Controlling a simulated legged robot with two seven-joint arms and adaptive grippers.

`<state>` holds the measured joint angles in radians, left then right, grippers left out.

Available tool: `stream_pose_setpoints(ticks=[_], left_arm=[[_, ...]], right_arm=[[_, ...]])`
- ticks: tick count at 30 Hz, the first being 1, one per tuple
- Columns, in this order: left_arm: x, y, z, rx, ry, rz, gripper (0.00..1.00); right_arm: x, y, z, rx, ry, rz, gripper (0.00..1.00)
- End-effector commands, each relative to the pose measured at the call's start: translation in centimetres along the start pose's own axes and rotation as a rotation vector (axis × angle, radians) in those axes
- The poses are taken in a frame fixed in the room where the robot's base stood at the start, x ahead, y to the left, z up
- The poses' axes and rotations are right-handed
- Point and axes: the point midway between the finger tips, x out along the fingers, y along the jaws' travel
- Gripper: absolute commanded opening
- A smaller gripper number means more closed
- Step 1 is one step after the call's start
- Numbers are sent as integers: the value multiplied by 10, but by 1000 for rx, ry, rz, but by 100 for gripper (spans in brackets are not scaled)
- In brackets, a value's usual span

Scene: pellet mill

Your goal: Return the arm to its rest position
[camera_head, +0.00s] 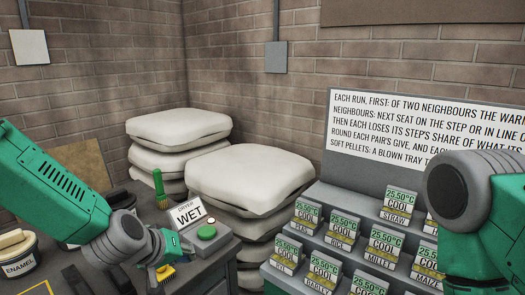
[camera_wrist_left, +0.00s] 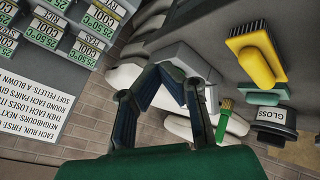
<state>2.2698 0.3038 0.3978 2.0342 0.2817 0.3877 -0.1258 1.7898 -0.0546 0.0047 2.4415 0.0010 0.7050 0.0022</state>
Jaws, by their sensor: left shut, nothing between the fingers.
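My left arm (camera_head: 65,200) comes in from the left, its green and grey links reaching over the dark bench. My right arm (camera_head: 465,200) shows as a green and black part at the right edge. Its gripper is out of the picture.
A green button (camera_head: 206,232) and an upright green-handled brush (camera_head: 160,188) are close to my left gripper. A yellow brush (camera_wrist_left: 257,62) and a GLOSS tin (camera_wrist_left: 272,118) are nearby. Pale sacks (camera_head: 250,178) are stacked behind. A stepped rack of labelled trays (camera_head: 340,235) stands right.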

Motion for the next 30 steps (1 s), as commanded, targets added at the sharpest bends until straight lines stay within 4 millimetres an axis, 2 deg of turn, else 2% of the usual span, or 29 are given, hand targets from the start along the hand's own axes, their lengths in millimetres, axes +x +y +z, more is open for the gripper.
stream_pose_setpoints(ticks=[5, 11, 14, 17, 21, 24, 27, 30], left_arm=[[14, -27, 35, 25, -44, -46, 0], [25, -68, 92, 72, -113, -116, 0], [31, -96, 128, 102, -163, -160, 0], [33, -135, 180, 147, -238, -219, 0], [20, -198, 264, 228, -367, -307, 0], [2, -234, 312, 280, -453, -355, 0], [-16, -259, 345, 320, -518, -386, 0], [-30, -273, 364, 344, -559, -405, 0]], right_arm=[[7, 0, 0, 0, 1, 0, 40], [16, 0, 1, 0, 1, 0, 40], [22, 0, 1, 0, 0, 0, 40], [31, 0, 2, 0, 0, 0, 40], [46, 0, 2, 0, 0, 0, 40], [55, 0, 3, 0, 0, 0, 40], [62, 0, 3, 0, 0, 0, 40], [65, 0, 4, 0, 0, 0, 40]])
